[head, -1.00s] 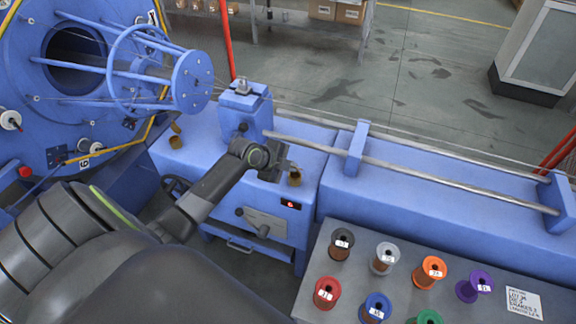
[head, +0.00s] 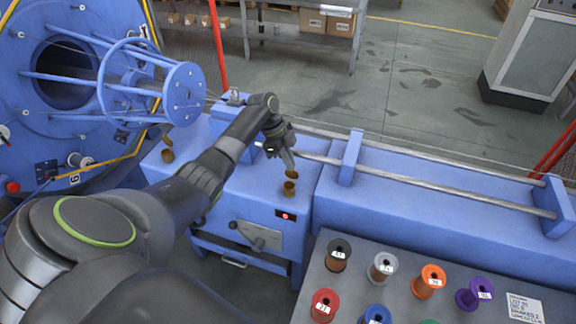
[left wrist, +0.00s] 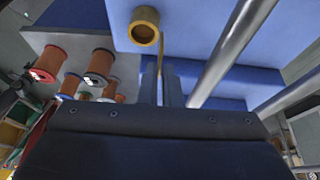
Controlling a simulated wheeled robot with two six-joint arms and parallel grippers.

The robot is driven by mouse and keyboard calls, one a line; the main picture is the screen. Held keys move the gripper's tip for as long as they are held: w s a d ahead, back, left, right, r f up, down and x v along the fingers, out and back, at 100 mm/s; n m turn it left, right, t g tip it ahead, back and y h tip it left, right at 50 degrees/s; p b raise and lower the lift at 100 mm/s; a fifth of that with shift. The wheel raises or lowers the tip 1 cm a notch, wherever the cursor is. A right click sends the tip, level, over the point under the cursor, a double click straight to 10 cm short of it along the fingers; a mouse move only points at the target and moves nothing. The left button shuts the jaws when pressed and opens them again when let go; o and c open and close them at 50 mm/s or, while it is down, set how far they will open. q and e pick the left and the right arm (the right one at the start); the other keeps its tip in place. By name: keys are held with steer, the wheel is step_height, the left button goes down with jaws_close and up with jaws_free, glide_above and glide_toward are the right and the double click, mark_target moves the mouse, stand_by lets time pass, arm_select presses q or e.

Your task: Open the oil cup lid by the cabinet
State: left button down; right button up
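The oil cup (head: 290,188) is a small brass cup on top of the blue cabinet (head: 262,196). Its brass lid (head: 291,174) stands raised above the mouth. In the left wrist view the hollow mouth of the cup (left wrist: 145,33) shows, and the lid (left wrist: 162,45) is a thin strip seen edge-on. My left gripper (head: 289,163) is just above and behind the lid. In the left wrist view its fingers (left wrist: 160,82) are close together, with the lid's end in line with the narrow gap. Whether they grip it is unclear. My right gripper is not in view.
A second brass cup (head: 167,156) with a raised lid is on the cabinet's left part. A steel rod (head: 400,170) runs right along the blue bed. Several coloured spools, including an orange one (head: 428,281), stand on the grey table at lower right.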

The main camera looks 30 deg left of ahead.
arm_select(q)
steer(key=shift+w, duration=0.1)
stand_by(0.5)
steer(key=c, duration=1.6)
jaws_free()
steer(key=shift+f, duration=0.1)
steer(key=b+v, duration=0.1)
steer(key=v, duration=0.4)
steer(key=b+v, duration=0.1)
steer(key=v, duration=0.5)
steer(key=b+v, duration=0.1)
steer(key=v, duration=0.5)
steer(key=shift+w+r+b, duration=0.25)
steer(key=shift+w+b, duration=0.05)
